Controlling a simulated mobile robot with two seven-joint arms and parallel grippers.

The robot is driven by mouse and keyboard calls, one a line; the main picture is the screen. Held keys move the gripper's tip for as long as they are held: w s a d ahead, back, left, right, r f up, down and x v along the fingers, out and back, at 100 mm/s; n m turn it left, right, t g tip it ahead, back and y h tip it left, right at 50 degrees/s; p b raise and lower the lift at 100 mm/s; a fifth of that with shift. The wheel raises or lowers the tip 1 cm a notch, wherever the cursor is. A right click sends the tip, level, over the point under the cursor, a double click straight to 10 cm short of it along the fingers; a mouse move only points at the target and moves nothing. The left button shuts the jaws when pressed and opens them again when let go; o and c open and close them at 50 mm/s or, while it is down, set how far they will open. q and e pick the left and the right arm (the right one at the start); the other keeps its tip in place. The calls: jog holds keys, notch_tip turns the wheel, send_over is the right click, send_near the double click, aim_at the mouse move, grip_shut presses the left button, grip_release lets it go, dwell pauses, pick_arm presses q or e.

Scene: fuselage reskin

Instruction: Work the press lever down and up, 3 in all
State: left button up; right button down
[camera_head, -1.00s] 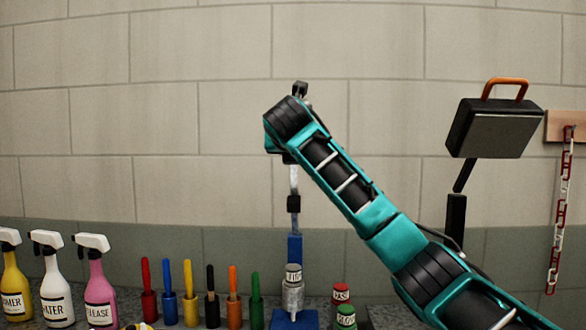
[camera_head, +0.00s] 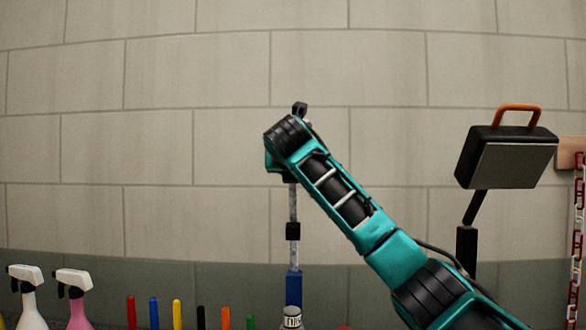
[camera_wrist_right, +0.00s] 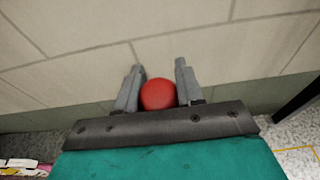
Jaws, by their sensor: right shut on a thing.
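The press shows in the head view as a blue post (camera_head: 294,287) with a pale rod (camera_head: 293,205) and a black collar (camera_head: 293,231) above it. My right arm comes in from the right, and its wrist covers the top of the rod. In the right wrist view my right gripper (camera_wrist_right: 160,66) is shut on a round red knob (camera_wrist_right: 158,95), which sits between its two grey fingers. The knob and the fingers are hidden in the head view, and the lever's bar cannot be made out. My left gripper is in neither view.
Two spray bottles (camera_head: 75,300) and a row of coloured handles (camera_head: 177,314) stand at the lower left. A black case-shaped head with an orange handle (camera_head: 507,157) stands on a post at right, beside a hanging chain (camera_head: 578,240). A block wall is behind.

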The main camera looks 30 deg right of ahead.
jog(key=c, duration=1.1)
grip_release()
jog(key=shift+d+f, duration=0.1)
jog(key=shift+f, duration=0.15)
jog(key=o, duration=0.3)
jog(key=shift+w, duration=0.15)
jog(key=b+v, duration=0.2)
jog(key=v, duration=1.1)
